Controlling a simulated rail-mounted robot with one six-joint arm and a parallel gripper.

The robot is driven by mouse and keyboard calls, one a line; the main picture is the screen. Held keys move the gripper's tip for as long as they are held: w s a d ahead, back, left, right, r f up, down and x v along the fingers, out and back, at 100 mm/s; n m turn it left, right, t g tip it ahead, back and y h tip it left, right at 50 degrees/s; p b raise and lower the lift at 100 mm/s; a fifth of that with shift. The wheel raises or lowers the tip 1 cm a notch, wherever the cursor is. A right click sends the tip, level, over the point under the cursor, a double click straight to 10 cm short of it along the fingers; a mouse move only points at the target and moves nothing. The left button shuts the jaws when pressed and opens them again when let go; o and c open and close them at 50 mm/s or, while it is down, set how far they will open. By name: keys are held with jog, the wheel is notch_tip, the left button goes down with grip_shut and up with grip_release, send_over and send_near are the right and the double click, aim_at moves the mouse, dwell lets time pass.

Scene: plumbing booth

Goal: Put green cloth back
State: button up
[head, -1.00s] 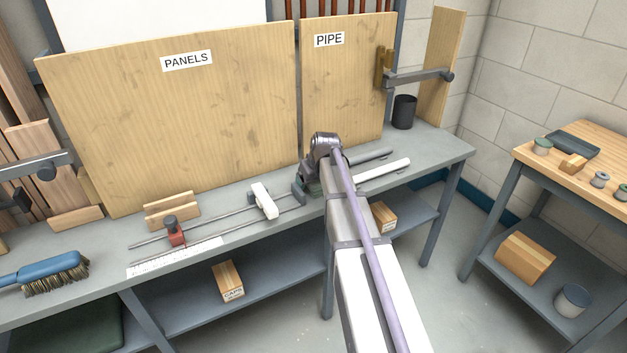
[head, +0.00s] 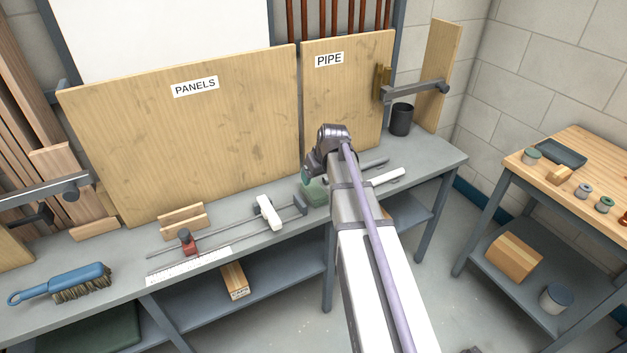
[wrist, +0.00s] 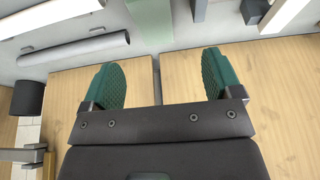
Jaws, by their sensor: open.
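The green cloth (head: 315,194) lies folded on the grey workbench, in front of the gap between the PANELS and PIPE boards. It also shows as a pale green patch at the top of the wrist view (wrist: 151,22), partly cut off by the frame edge. My gripper (wrist: 164,78) is open, with nothing between its dark green fingertip pads. In the head view my gripper (head: 307,177) is just above and behind the cloth, apart from it, and partly hidden by my arm.
A bar clamp (head: 186,242) and a white-headed tool (head: 268,212) lie left of the cloth. A white pipe (head: 388,177) lies right of it, near a black cup (head: 401,119). A blue brush (head: 72,282) lies far left. The boards (head: 200,140) stand close behind.

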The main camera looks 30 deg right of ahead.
jog(key=s+a+f+g, duration=0.1)
jog(key=s+a+g, duration=0.3)
jog(key=s+a, duration=1.5)
jog(key=shift+s+a+f, duration=0.15)
jog(key=shift+s+a, duration=0.1)
jog(key=shift+s, duration=0.15)
jog(key=shift+r+p, duration=1.95)
